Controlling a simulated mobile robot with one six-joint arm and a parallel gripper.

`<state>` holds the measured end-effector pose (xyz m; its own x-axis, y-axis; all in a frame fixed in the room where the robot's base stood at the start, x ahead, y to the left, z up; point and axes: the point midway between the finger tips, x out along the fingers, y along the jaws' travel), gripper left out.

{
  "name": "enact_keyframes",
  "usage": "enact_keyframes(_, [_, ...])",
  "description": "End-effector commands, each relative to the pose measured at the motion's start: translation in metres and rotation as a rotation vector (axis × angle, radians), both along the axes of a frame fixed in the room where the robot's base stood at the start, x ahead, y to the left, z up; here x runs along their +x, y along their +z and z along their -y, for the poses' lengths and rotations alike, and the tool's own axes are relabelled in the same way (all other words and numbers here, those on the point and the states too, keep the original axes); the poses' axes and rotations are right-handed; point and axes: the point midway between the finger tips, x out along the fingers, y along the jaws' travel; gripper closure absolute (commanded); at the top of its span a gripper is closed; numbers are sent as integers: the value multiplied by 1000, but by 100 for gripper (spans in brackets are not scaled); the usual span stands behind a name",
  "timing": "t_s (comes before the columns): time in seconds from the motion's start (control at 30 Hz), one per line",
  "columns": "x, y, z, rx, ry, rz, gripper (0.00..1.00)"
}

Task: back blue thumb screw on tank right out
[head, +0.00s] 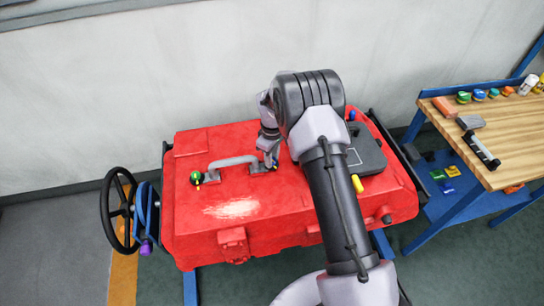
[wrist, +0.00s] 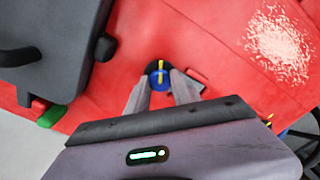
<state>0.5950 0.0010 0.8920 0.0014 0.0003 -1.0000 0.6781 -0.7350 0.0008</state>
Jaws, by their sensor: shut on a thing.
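The red tank (head: 285,218) stands in the middle of the head view. My gripper (head: 271,156) points down at its top, by the right end of the grey handle. In the wrist view my gripper (wrist: 160,84) has its two fingers closed on the sides of a blue thumb screw (wrist: 158,86) with a yellow bar across its top. A dark ring shows around the far side of the screw. How far the screw is threaded in cannot be told.
The grey handle (head: 232,162) and a green knob (head: 195,178) lie left of my gripper. A dark lid (head: 368,154) and a yellow knob (head: 357,184) lie right. A black handwheel (head: 117,211) is at the tank's left. A wooden bench (head: 515,130) stands right.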

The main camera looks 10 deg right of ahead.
Motion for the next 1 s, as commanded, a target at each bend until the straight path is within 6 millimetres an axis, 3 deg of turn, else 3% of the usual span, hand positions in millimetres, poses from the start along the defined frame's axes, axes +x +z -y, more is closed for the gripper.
enact_keyframes(1.0, [-3, -3, -1, 3, 908, -8, 100])
